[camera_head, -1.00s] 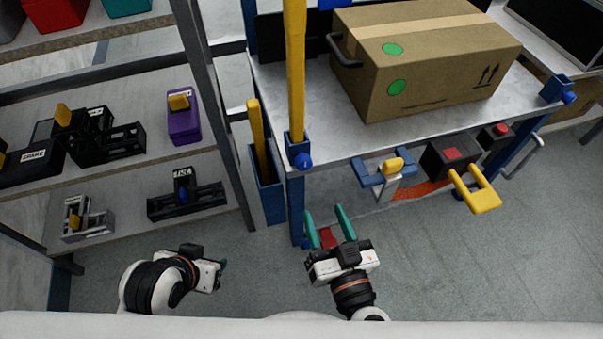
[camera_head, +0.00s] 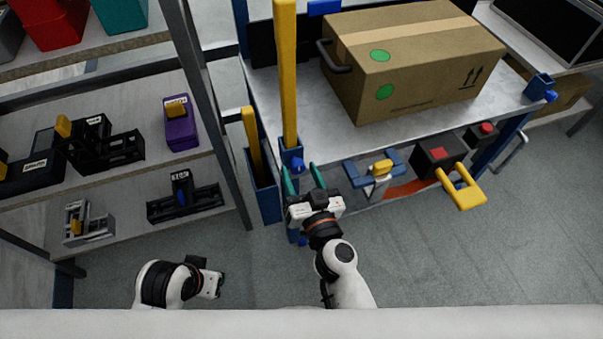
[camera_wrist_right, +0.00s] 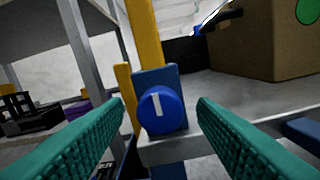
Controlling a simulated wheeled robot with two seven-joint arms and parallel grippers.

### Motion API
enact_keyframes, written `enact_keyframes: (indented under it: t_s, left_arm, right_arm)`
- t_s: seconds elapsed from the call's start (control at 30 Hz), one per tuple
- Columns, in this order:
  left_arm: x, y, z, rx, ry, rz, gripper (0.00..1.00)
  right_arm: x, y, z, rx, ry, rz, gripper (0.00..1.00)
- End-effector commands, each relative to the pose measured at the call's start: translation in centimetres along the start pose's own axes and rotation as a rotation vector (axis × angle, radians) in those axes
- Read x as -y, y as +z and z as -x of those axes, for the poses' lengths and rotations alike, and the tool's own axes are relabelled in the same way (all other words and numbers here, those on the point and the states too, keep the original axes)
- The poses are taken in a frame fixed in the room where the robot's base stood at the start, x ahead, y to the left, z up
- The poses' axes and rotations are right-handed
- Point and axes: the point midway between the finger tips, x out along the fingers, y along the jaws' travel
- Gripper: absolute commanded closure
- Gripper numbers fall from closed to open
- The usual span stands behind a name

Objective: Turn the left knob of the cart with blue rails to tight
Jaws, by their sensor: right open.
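The cart (camera_head: 355,143) has blue corner posts and a grey metal top. Its left knob (camera_head: 298,166) is a round blue knob on the blue bracket at the cart's front left corner. In the right wrist view the knob (camera_wrist_right: 161,109) shows a white mark pointing roughly upright. My right gripper (camera_head: 303,178) is open, its two green fingers pointing at the knob, one on each side of it and apart from it. The right wrist view also shows the fingers (camera_wrist_right: 160,125) with the knob between and beyond them. My left gripper (camera_head: 215,278) is low at the left; its jaws are unclear.
A cardboard box (camera_head: 420,60) sits on the cart. A yellow post (camera_head: 287,75) rises at the knob's corner. A blue and yellow clamp (camera_head: 380,168) and a yellow handle (camera_head: 463,190) are on the cart's front to the right. A shelf rack (camera_head: 205,110) stands close at left.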

Motion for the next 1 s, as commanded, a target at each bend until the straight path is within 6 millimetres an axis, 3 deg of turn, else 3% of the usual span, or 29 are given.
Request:
enact_keyframes:
  t_s: [0.07, 0.33, 0.67, 1.0]
  left_arm:
    - [0.00, 0.01, 0.00, 0.000, 0.000, 0.000, 0.48]
    - [-0.01, 0.01, 0.00, 0.000, 0.000, 0.000, 0.48]
    - [-0.02, 0.04, 0.03, 0.001, 0.000, 0.001, 0.48]
    - [-0.01, 0.08, -0.38, 0.005, 0.000, 0.001, 0.48]
  right_arm:
    - [0.01, -0.01, 0.02, 0.000, 0.000, 0.000, 0.50]
    - [0.01, -0.01, 0.05, 0.000, 0.000, 0.000, 0.93]
    - [0.01, 0.01, 0.06, 0.000, -0.001, -0.041, 0.93]
    - [0.02, 0.08, 0.05, 0.002, 0.001, -0.235, 0.93]
